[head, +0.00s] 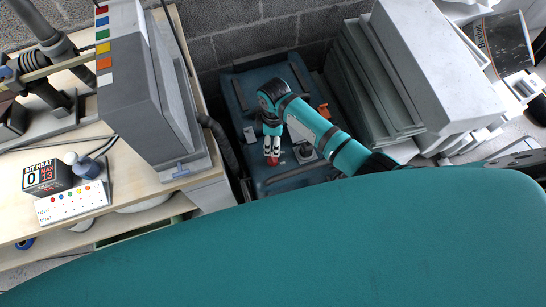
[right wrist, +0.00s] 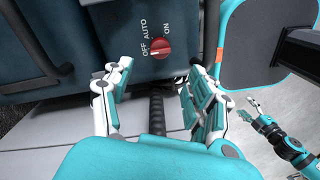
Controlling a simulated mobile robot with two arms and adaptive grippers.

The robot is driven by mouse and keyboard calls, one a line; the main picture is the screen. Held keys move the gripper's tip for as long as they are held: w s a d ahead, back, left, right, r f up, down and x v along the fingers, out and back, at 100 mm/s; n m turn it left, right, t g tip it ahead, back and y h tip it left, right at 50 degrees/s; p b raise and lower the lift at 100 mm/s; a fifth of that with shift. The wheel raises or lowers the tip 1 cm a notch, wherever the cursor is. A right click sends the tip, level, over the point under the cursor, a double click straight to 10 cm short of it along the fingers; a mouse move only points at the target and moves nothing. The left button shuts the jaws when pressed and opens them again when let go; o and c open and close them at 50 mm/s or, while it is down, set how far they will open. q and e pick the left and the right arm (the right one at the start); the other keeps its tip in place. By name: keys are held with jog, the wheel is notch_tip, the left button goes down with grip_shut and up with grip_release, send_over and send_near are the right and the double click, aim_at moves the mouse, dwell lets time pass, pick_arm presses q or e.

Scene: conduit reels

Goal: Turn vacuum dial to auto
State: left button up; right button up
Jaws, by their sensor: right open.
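The vacuum (head: 238,97) is a dark blue-teal box on the floor below the workbench. Its red dial (right wrist: 161,47) is on a dark panel with OFF, AUTO and ON printed around it; I cannot tell for certain which label it points at. My right gripper (head: 271,150) is over the vacuum's front, beside the dial. In the right wrist view its two fingers (right wrist: 149,88) are apart and empty, with the dial ahead of them, between and beyond the tips. My left gripper (right wrist: 249,109) shows at the right of that view, away from the vacuum, fingers apart and empty.
A workbench (head: 150,185) with a grey box unit (head: 140,90) stands to the left. A dark hose (head: 222,145) runs beside the vacuum. Stacked grey-green panels (head: 375,90) stand close on the right. A block wall (head: 250,45) is behind.

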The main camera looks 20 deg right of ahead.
aim_at(273, 157)
jog(key=f, duration=0.3)
jog(key=f+b, duration=0.1)
jog(key=f, duration=0.3)
jog(key=f+b, duration=0.1)
jog(key=f, duration=0.3)
jog(key=shift+s+a+f, duration=0.15)
jog(key=shift+s, duration=0.15)
jog(key=c, duration=1.1)
jog(key=shift+c, duration=0.2)
